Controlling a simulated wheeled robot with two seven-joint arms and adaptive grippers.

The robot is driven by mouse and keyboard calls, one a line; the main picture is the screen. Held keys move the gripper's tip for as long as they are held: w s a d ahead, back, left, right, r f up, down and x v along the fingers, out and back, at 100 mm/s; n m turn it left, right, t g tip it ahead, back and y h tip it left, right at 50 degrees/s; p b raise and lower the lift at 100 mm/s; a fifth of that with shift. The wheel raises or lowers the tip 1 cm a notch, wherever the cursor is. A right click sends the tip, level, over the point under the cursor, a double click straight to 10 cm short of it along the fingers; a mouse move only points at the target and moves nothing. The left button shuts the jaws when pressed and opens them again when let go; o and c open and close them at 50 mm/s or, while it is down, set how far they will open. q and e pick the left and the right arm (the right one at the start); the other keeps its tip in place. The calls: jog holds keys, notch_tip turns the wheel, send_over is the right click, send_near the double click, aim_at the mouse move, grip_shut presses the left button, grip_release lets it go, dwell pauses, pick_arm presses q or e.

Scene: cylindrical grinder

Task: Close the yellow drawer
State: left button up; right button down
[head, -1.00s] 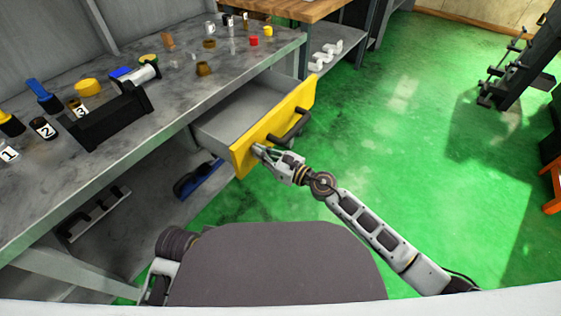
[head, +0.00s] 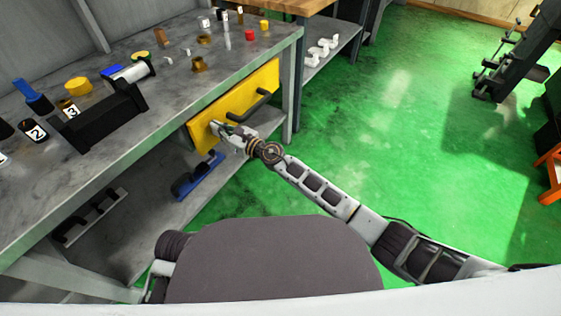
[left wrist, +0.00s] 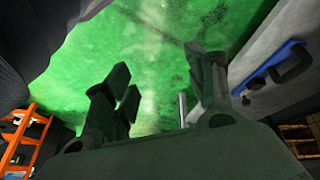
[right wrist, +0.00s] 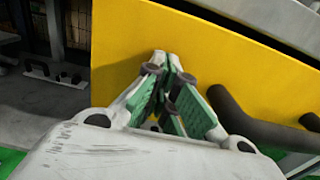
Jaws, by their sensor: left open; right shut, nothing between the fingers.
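The yellow drawer (head: 237,103) is under the grey workbench top. Its front sits close under the bench edge and its inside is hidden. A dark bar handle (head: 250,108) is on the front. My right gripper (head: 216,128) is shut and empty, its fingertips at the drawer front left of the handle. In the right wrist view the closed fingertips (right wrist: 168,62) are against or very near the yellow front (right wrist: 220,60), with the handle (right wrist: 255,125) to their right. My left gripper (left wrist: 165,95) is open and empty over the green floor in the left wrist view.
The grey bench (head: 150,120) carries a black block (head: 105,118), yellow and red caps and small metal parts. A lower shelf holds a blue-handled item (head: 200,175). A wooden-topped table (head: 285,8) stands behind.

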jog(key=x, duration=0.2)
jog(key=shift+w+a+r+b, duration=0.15)
jog(key=shift+a+b, duration=0.1)
jog(key=shift+b, duration=0.05)
pick_arm(q)
jog(key=shift+s+d+f, duration=0.15)
jog(key=shift+s+f, duration=0.05)
jog(key=shift+f, duration=0.45)
jog(key=shift+s+d+f, duration=0.15)
jog(key=shift+f, duration=0.45)
jog(key=shift+r, duration=0.1)
jog(key=shift+w+r, duration=0.25)
jog(key=shift+w, duration=0.05)
pick_arm(e)
jog(key=shift+r, duration=0.1)
